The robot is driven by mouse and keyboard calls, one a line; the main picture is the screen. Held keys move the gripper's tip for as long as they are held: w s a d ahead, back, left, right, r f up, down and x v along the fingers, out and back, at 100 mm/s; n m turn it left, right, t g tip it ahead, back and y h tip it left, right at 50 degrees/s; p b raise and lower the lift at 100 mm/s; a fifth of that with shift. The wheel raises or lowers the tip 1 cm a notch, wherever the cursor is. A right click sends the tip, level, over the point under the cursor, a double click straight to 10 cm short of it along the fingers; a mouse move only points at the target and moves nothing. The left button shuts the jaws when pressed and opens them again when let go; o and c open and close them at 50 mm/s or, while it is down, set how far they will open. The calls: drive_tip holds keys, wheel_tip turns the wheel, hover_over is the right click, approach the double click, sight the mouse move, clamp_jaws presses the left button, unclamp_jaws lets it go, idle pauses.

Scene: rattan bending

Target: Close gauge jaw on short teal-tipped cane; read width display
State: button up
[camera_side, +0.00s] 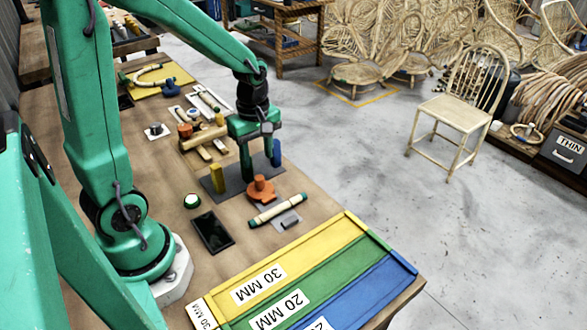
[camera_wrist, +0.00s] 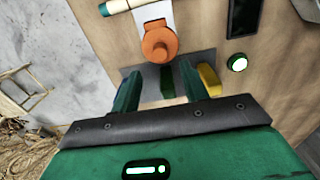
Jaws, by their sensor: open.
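The short pale cane with teal tips (camera_side: 277,209) lies across a light grey gauge base beside the orange gauge jaw with its round knob (camera_side: 261,189). A small grey block (camera_side: 290,219) is on the cane's other side. In the wrist view, the cane (camera_wrist: 124,5) is cut by the top edge and the orange jaw (camera_wrist: 159,43) is below it. A dark display (camera_side: 212,232) lies flat to the left of the cane; no reading is legible. My gripper (camera_wrist: 158,86) is open over the grey peg plate, behind the orange jaw in the side view, apart from the cane.
The grey plate (camera_side: 213,188) bears a yellow peg (camera_side: 217,178) and a blue peg (camera_side: 276,153); a green peg (camera_wrist: 167,82) shows between my fingers. A green-lit button (camera_side: 191,200) stands near the display. Yellow, green and blue sorting lanes (camera_side: 310,272) occupy the front.

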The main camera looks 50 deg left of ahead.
sight(259, 178)
drive_tip(key=shift+f, duration=0.3)
drive_tip(key=shift+f, duration=3.75)
drive_tip(key=shift+c, duration=0.4)
drive_tip(key=c, duration=0.7)
